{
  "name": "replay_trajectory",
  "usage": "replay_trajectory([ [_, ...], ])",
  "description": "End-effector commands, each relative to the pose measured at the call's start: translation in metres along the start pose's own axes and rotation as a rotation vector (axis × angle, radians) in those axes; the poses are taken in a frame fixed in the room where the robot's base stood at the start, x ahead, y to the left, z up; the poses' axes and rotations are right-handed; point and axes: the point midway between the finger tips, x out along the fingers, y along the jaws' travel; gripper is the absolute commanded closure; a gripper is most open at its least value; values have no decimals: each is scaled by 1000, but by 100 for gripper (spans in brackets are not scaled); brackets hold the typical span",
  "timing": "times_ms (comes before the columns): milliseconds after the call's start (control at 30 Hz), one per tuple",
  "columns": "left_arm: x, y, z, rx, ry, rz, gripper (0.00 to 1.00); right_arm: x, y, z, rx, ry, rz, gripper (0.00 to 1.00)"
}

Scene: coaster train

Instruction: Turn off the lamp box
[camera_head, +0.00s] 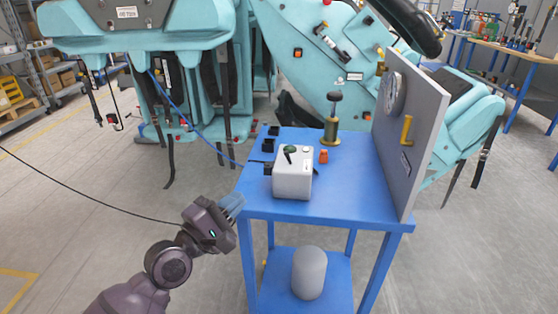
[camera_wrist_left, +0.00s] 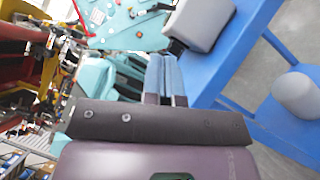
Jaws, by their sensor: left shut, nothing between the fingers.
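The lamp box (camera_head: 293,180) is a pale grey box on the blue table, with a dark lever switch and a green part on its top. In the left wrist view the lamp box (camera_wrist_left: 198,22) shows at the top, beyond my fingers, with its top face not readable. My left gripper (camera_head: 234,204) is shut and empty, with its blue fingers at the table's left front corner, left of and below the box, apart from it. The fingers also show in the left wrist view (camera_wrist_left: 165,75). My right gripper is not in view.
The blue table (camera_head: 345,205) also bears a brass-coloured plunger (camera_head: 332,125), a small orange piece (camera_head: 323,156) and small black blocks (camera_head: 268,144). An upright grey panel (camera_head: 420,130) closes its right side. A grey cylinder (camera_head: 309,272) stands on the lower shelf. Teal machinery is behind.

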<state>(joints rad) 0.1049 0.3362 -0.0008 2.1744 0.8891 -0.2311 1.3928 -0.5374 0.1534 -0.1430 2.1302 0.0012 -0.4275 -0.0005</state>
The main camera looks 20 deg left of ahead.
Motion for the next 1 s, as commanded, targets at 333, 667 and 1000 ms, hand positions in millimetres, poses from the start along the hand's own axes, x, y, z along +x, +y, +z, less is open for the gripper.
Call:
replay_trajectory([
  [333,5,0,0,3,0,1,100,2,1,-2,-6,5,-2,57],
  [667,50,0,1,3,-2,2,100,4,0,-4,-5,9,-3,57],
  [1000,102,-1,0,3,-1,0,100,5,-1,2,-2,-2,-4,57],
])
